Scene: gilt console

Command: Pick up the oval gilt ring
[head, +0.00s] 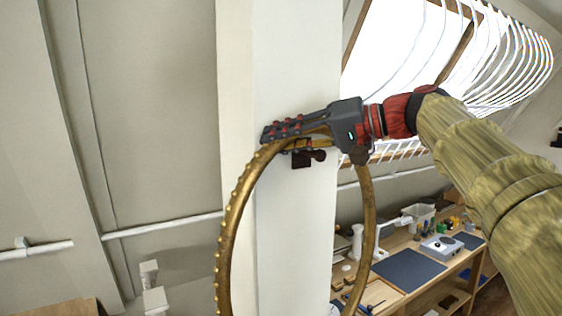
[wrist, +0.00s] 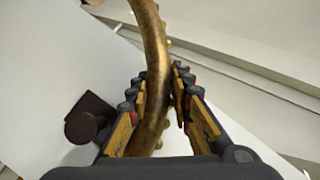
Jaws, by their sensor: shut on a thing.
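The oval gilt ring (head: 231,230) is a large gold hoop with small beads along its outer edge. It hangs upright below my gripper (head: 285,138) in the head view, and its lower part is cut off by the frame. My gripper is shut on the top of the ring. In the wrist view the gold band (wrist: 154,70) passes between the two fingers of my gripper (wrist: 165,105).
A dark brown peg (head: 308,155) sticks out from the white post (head: 290,230) just below my gripper; it also shows in the wrist view (wrist: 88,122). A workbench (head: 400,295) with tools and a blue mat stands lower right. A slanted window is upper right.

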